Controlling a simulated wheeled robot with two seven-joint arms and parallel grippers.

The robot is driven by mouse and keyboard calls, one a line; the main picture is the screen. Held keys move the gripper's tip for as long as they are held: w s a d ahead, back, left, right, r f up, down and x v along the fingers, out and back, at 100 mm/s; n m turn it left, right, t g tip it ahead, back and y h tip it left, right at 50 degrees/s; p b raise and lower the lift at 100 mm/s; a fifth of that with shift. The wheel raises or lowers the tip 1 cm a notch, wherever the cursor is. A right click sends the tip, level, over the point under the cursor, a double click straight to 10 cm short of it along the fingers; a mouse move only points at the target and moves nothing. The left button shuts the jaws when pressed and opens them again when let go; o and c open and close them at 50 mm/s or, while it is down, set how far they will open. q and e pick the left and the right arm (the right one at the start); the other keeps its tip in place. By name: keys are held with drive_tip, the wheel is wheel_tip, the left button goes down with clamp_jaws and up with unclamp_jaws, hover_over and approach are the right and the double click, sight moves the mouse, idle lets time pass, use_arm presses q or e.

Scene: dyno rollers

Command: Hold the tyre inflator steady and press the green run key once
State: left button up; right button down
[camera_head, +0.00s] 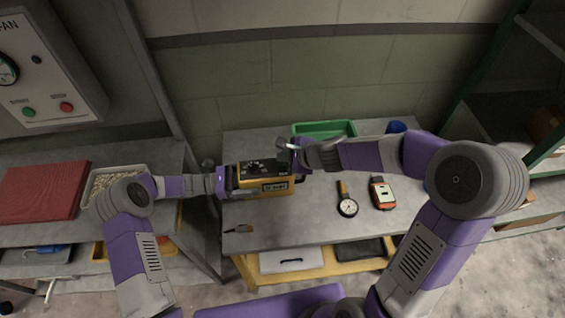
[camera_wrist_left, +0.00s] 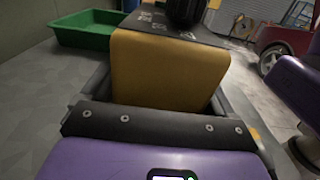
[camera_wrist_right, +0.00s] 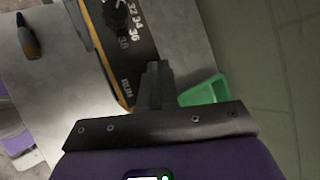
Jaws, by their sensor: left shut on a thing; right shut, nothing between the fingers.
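The tyre inflator (camera_head: 262,187) is a yellow box with a black top panel, standing on the grey workbench. My left gripper (camera_head: 224,181) is shut on its left end; its yellow side (camera_wrist_left: 165,75) fills the space between the fingers in the left wrist view. My right gripper (camera_head: 288,152) is shut and empty, by the inflator's right end. In the right wrist view its closed fingertips (camera_wrist_right: 156,72) are beside the panel's RUN lettering (camera_wrist_right: 127,88). A black dial (camera_wrist_right: 117,15) with pressure numbers is farther along the panel. I cannot make out the green run key.
A green tray (camera_head: 324,129) is behind the inflator. A pressure gauge (camera_head: 347,207) and an orange-and-white device (camera_head: 382,193) lie to its right. A small dark tool (camera_head: 238,229) lies in front. A gravel-filled tray (camera_head: 104,182) stands left.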

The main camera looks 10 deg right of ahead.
drive_tip(key=shift+f, duration=0.45)
drive_tip(key=shift+f, duration=0.4)
idle(0.5)
drive_tip(key=shift+a+r, duration=0.15)
drive_tip(key=shift+r, duration=0.7)
drive_tip(key=shift+d, duration=0.2)
